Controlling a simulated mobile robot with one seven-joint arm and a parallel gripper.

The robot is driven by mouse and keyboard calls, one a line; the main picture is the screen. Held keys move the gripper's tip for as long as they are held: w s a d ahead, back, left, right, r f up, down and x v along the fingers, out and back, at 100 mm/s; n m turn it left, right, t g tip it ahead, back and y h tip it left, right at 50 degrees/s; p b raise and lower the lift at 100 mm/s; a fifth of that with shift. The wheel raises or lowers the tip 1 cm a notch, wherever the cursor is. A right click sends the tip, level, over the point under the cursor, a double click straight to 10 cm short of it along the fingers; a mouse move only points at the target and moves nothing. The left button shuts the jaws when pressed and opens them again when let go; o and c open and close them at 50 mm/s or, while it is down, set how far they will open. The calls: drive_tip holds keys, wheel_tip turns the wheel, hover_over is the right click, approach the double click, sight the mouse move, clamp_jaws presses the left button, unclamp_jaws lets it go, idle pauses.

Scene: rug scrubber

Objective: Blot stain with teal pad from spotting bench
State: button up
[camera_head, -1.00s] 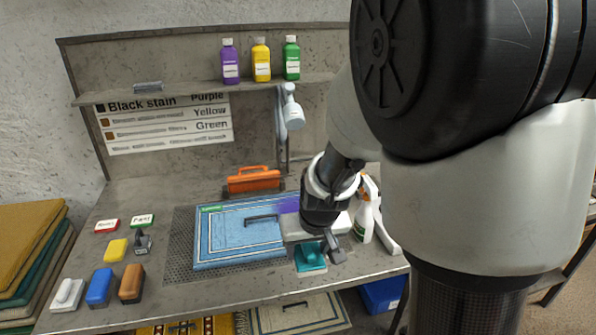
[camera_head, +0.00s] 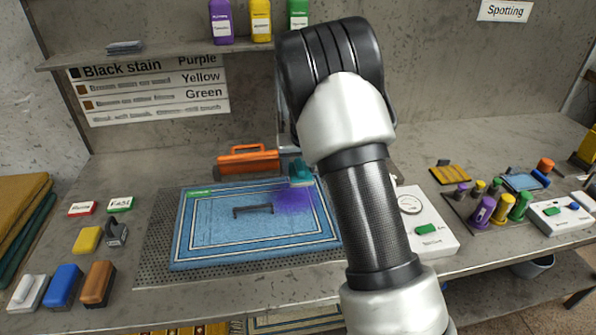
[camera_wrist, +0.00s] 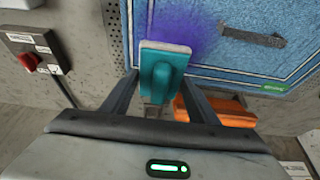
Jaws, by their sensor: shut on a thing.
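The teal pad (camera_head: 300,172) with a pale base is held over the back right edge of the blue rug (camera_head: 205,240). It also shows in the wrist view (camera_wrist: 165,72). My gripper (camera_wrist: 162,84) is shut on it; my arm hides the gripper in the head view. A purple patch (camera_head: 294,201) lies on the rug just in front of the pad and also shows in the wrist view (camera_wrist: 195,40). A dark bar-shaped mark (camera_head: 252,210) is left of it. I cannot tell whether the pad touches the rug.
An orange tool (camera_head: 248,162) stands behind the rug, close to the pad. A white box with a dial and green button (camera_head: 428,230) is on the right. Coloured blocks, including a blue one (camera_head: 63,286), sit at left. Purple, yellow and green bottles stand on the shelf.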

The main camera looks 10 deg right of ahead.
drive_tip(key=shift+w+a+f, duration=0.15)
drive_tip(key=shift+w+f, duration=0.4)
drive_tip(key=b, duration=0.3)
hover_over(298, 192)
drive_tip(key=shift+s+f, duration=0.15)
drive_tip(key=shift+f, duration=1.2)
drive_tip(key=shift+s+f, duration=0.1)
drive_tip(key=shift+f, duration=1.25)
drive_tip(key=shift+f+b, duration=0.6)
drive_tip(key=shift+b, duration=0.05)
drive_tip(key=shift+s+f+b, duration=0.3)
drive_tip(key=shift+f+b, duration=0.05)
drive_tip(key=shift+f, duration=0.1)
idle(2.1)
drive_tip(key=shift+r, duration=0.15)
drive_tip(key=shift+w+r+p, duration=0.15)
drive_tip(key=shift+r+p, duration=0.85)
drive_tip(key=shift+r, duration=0.85)
drive_tip(key=shift+w+r+p, duration=0.15)
drive_tip(key=shift+r+p, duration=0.85)
drive_tip(key=shift+r, duration=0.85)
